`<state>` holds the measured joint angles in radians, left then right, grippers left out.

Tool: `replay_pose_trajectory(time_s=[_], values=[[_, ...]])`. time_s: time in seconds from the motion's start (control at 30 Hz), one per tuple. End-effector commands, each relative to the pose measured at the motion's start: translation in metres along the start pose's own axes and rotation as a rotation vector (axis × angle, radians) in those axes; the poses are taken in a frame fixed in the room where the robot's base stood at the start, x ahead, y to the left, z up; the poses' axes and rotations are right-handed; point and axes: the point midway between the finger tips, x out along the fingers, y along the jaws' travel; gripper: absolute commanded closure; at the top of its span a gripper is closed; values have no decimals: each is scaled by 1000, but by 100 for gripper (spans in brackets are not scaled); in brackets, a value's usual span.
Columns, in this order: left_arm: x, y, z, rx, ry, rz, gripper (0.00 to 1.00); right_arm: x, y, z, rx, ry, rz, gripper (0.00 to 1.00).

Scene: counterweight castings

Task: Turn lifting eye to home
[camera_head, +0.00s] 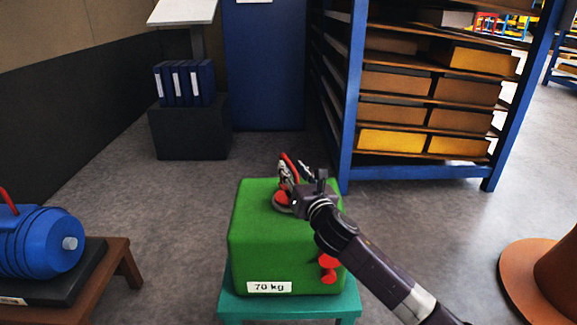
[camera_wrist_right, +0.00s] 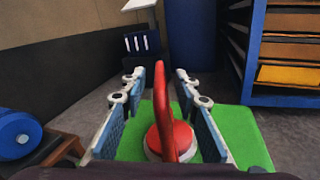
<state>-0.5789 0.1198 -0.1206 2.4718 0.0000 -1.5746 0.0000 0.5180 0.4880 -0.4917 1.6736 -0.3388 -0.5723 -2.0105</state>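The green casting (camera_head: 262,237) carries a "70 kg" label on its front and stands on a teal stand. The red lifting eye (camera_head: 288,160) rises from a round red base on its top, partly hidden by my gripper in the head view. In the right wrist view the red lifting eye (camera_wrist_right: 168,115) shows nearly edge-on, upright on its base. My right gripper (camera_head: 294,172) is at the eye, with one finger on each side. In the wrist view its fingers (camera_wrist_right: 161,82) are apart, with gaps to the eye. My left gripper is not in view.
A teal stand (camera_head: 290,307) supports the casting. A blue motor-like casting (camera_head: 45,243) sits on a brown stand at left. A blue-framed shelf (camera_head: 345,150) with boxes stands behind right. A brown round object (camera_head: 540,280) is at right.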

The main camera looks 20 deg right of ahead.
Motion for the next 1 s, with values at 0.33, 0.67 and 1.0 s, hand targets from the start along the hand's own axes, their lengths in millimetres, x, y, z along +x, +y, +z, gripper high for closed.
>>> replay_pose_trajectory(time_s=[0.33, 0.67, 1.0], values=[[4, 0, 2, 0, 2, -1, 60, 29, 0, 0, 0, -1, 1, 71], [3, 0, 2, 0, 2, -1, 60, 30, 0, 0, 0, 0, 1, 78], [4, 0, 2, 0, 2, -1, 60, 30, 0, 0, 0, 0, 1, 100]])
